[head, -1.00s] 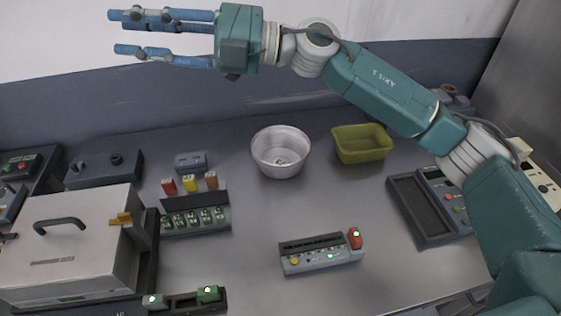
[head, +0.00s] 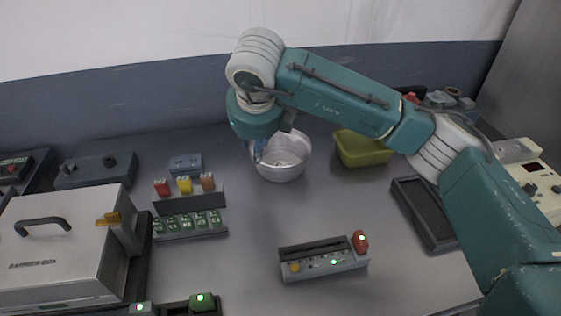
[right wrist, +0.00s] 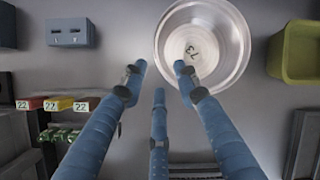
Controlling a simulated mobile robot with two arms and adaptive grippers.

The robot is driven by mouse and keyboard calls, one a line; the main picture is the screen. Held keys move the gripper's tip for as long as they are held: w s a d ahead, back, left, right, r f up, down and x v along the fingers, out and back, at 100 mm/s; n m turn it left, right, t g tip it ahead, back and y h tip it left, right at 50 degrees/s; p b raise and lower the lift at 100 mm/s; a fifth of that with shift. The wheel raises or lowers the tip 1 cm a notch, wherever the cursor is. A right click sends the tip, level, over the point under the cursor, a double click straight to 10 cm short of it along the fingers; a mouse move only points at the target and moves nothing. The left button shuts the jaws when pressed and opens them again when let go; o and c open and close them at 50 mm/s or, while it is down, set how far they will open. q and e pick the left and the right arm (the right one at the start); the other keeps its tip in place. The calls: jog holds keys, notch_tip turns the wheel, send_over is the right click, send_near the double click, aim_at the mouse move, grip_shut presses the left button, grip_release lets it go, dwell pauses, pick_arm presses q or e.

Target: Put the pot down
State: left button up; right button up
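The pot (head: 290,160) is a round, pale metal bowl standing upright on the grey bench, with a dark mark on its inside floor. It also shows in the right wrist view (right wrist: 228,50). My right gripper (head: 258,153) points down at the pot's left side and partly covers its rim. In the right wrist view my right gripper (right wrist: 158,75) has its blue fingers spread and holds nothing. One finger overlaps the pot's near-left rim; the others are over bare bench. I cannot tell whether any finger touches the pot. My left gripper is not in view.
A yellow-green tub (head: 362,150) stands close to the pot's right. Left are a control block with coloured tabs (head: 188,210) and a metal box with a handle (head: 60,245). A button panel (head: 322,258) lies in front, a dark tray (head: 425,212) at right. Bench between is clear.

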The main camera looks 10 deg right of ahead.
jog(key=x, duration=0.2)
jog(key=b+x, duration=0.1)
jog(key=x, duration=0.2)
jog(key=s+x, duration=0.1)
jog(key=x, duration=0.1)
jog(key=shift+w+f+b, duration=0.1)
jog(key=shift+f+b, duration=0.2)
jog(key=shift+f, duration=0.3)
jog(key=shift+w+f, duration=0.3)
jog(key=shift+w, duration=0.05)
jog(key=shift+s, duration=0.1)
grip_shut()
jog(key=shift+r, duration=0.1)
